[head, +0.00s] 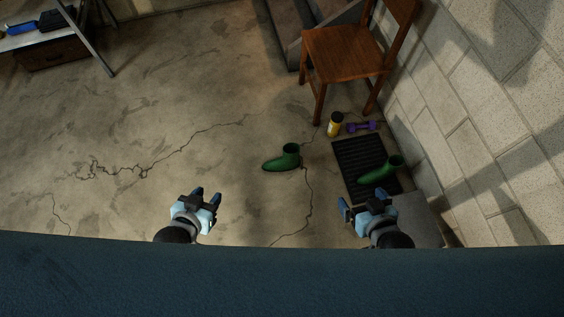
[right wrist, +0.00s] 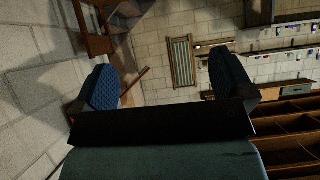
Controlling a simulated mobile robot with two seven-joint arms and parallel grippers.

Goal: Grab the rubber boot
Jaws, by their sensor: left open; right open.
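A green rubber boot (head: 284,159) stands on the concrete floor in the middle of the head view, its toe to the left. A second green boot (head: 379,171) is on the dark mat (head: 352,157) at the right. My left gripper (head: 206,192) is open and empty, to the left of and nearer than the first boot. My right gripper (head: 361,203) is open and empty, just nearer than the mat and the second boot. In the right wrist view the two blue fingers (right wrist: 163,82) are spread with nothing between them. No boot shows in that view.
A wooden chair (head: 345,48) stands behind the mat. A yellow bottle (head: 334,125) and a purple dumbbell (head: 361,127) are on the floor by it. A block wall (head: 490,90) bounds the right side.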

